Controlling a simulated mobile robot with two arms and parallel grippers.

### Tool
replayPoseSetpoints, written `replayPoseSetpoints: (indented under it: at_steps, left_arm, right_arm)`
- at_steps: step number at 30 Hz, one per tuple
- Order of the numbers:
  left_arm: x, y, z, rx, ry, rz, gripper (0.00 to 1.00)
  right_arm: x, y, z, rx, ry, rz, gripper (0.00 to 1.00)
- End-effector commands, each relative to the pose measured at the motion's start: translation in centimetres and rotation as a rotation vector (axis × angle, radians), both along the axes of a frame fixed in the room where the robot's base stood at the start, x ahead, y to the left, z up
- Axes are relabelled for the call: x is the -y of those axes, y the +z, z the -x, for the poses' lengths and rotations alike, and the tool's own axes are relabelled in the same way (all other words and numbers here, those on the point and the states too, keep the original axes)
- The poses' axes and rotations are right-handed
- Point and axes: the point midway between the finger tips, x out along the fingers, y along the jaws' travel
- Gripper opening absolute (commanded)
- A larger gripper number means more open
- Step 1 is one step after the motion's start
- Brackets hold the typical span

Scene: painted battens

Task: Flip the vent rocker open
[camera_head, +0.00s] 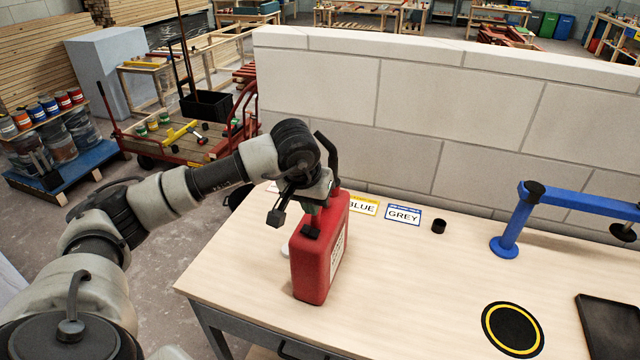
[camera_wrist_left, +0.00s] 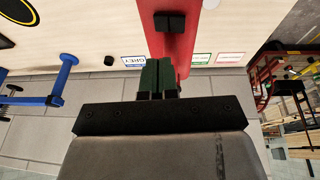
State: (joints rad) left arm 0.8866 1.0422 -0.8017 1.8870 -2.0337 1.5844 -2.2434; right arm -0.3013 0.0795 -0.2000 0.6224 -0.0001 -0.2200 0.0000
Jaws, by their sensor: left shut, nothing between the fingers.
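A red can (camera_head: 318,260) stands upright near the left end of the workbench; it also shows in the left wrist view (camera_wrist_left: 182,48). A small black block (camera_head: 312,226), which may be the vent rocker, sits on its top near the front edge. The same block shows in the left wrist view (camera_wrist_left: 169,22); I cannot tell its tilt. My left gripper (camera_head: 318,198) is over the can's top, behind the block. Its fingers (camera_wrist_left: 158,78) are together and empty, apart from the block in the picture; contact with the can is unclear. My right gripper is out of view.
Label cards, including GREY (camera_head: 403,214), lie behind the can before a block wall (camera_head: 440,120).

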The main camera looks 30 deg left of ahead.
Motion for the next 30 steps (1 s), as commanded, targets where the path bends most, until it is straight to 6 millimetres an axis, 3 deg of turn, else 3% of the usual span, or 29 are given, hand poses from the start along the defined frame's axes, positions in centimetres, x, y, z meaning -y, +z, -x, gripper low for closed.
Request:
replayPoseSetpoints:
  at_steps: [1, 3, 12, 30]
  left_arm:
    - [0.5, 0.5, 0.2, 0.006, -0.005, 0.000, 0.00]
    - [1.1, 2.0, 0.5, 0.007, -0.005, 0.001, 0.00]
    - [2.6, 6.5, 1.6, 0.000, -0.003, 0.001, 0.00]
    - [2.8, 7.2, 1.8, -0.003, -0.002, 0.000, 0.00]
  right_arm:
    - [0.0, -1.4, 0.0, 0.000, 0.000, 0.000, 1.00]
    - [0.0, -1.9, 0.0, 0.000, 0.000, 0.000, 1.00]
    - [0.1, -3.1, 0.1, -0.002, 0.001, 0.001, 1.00]
    - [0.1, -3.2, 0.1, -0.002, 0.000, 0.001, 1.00]
